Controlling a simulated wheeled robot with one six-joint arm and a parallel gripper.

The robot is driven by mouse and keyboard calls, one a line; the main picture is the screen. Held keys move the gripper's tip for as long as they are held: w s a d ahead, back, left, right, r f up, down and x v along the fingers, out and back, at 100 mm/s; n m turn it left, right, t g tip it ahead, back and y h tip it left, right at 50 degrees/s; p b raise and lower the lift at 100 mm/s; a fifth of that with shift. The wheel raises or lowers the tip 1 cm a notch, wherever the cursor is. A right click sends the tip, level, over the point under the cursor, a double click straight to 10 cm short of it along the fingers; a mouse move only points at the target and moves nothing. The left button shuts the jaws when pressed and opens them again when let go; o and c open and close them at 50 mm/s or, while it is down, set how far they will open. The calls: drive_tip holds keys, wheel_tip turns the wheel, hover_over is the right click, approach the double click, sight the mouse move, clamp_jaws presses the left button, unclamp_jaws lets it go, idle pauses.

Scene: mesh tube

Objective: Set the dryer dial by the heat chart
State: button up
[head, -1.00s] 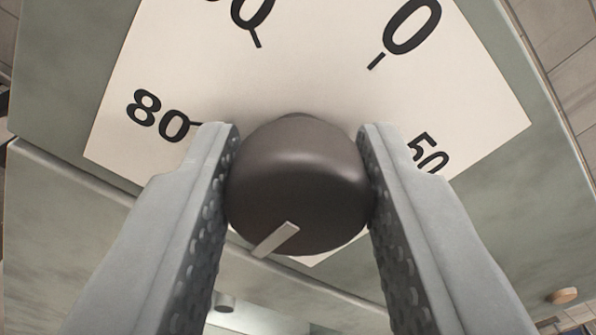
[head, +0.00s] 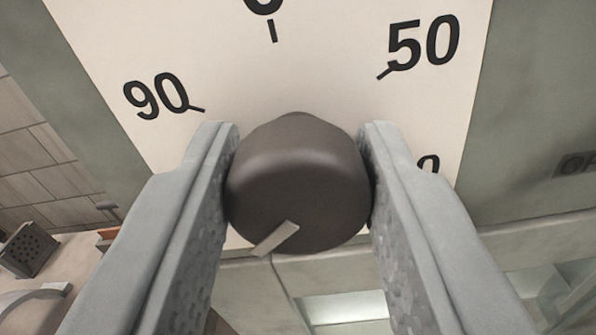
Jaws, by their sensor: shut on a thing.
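My gripper (head: 298,160) is shut on the dark brown dial (head: 297,175), one finger on each side. A pale pointer bar (head: 275,239) on the dial's face points to the lower left of the picture. The dial sits on a cream scale plate (head: 330,75). The plate shows 90 at left, a partly cut-off 0 at top and 50 at upper right. Another number, ending in 0, is partly hidden by the right finger. The marks near the pointer are hidden, so its reading cannot be told. No heat chart is seen.
The grey-green dryer panel (head: 530,110) surrounds the plate, with a dark label (head: 577,165) cut off at the right edge. A tiled wall (head: 35,150) is at left. Below it are a dark box with holes (head: 28,250) and a small orange-red thing (head: 108,236).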

drive_tip(key=shift+f+m, duration=0.15)
drive_tip(key=shift+m, duration=0.65)
drive_tip(key=o, duration=1)
drive_tip(key=shift+c, duration=0.2)
drive_tip(key=shift+s, duration=0.1)
drive_tip(key=s+a, duration=0.1)
drive_tip(key=s, duration=1.6)
drive_tip(key=shift+a, duration=0.2)
drive_tip(key=shift+s+d, duration=0.1)
